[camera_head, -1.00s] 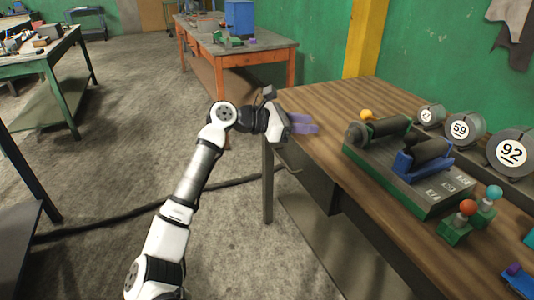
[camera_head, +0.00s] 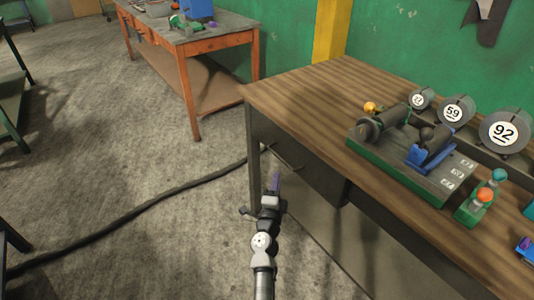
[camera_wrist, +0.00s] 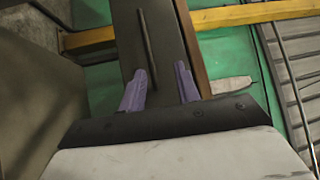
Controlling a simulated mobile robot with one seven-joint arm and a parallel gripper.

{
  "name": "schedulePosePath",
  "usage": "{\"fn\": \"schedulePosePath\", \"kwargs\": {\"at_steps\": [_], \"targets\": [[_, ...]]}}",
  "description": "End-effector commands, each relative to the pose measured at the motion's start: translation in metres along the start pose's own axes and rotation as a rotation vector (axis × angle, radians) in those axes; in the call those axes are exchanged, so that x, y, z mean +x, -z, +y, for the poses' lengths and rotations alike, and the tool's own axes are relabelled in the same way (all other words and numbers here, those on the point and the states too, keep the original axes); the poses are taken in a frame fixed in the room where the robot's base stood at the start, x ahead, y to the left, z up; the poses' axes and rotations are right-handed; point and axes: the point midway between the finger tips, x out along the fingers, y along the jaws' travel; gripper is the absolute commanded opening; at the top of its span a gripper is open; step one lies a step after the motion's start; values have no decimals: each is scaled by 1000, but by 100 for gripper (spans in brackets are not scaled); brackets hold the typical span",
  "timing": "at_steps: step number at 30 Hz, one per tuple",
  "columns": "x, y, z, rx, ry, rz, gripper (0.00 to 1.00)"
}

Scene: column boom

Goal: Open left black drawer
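The left black drawer (camera_head: 315,178) is under the near-left part of the wooden-topped workbench (camera_head: 300,88) and looks closed. Its thin bar handle (camera_head: 287,157) shows on the front. In the wrist view the dark drawer front (camera_wrist: 165,60) fills the upper middle, with the handle (camera_wrist: 147,48) running lengthwise. My gripper (camera_head: 275,180) is in front of and slightly below the drawer. Its purple fingers (camera_wrist: 160,87) are apart, with nothing between them. The handle lies ahead of the gap, apart from the fingertips.
A bench leg (camera_head: 254,165) stands just left of the drawer. A green-based device (camera_head: 420,165), numbered discs (camera_head: 455,110) and ball-topped pieces (camera_head: 480,200) sit on the bench. A black cable (camera_head: 130,215) crosses the floor. An orange-legged table (camera_head: 195,45) stands behind.

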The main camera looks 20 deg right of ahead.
Motion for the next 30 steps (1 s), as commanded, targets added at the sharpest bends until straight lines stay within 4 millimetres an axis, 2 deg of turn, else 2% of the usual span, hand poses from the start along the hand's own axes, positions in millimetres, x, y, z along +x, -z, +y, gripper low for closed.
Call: {"fn": "schedulePosePath", "kwargs": {"at_steps": [3,8,24,30], "targets": [[-13,2,16,-35,-37,-30,32],[-6,0,20,-41,-42,-38,32],[84,-3,25,-38,-41,-34,32],[110,-4,26,-37,-41,-35,32]]}}
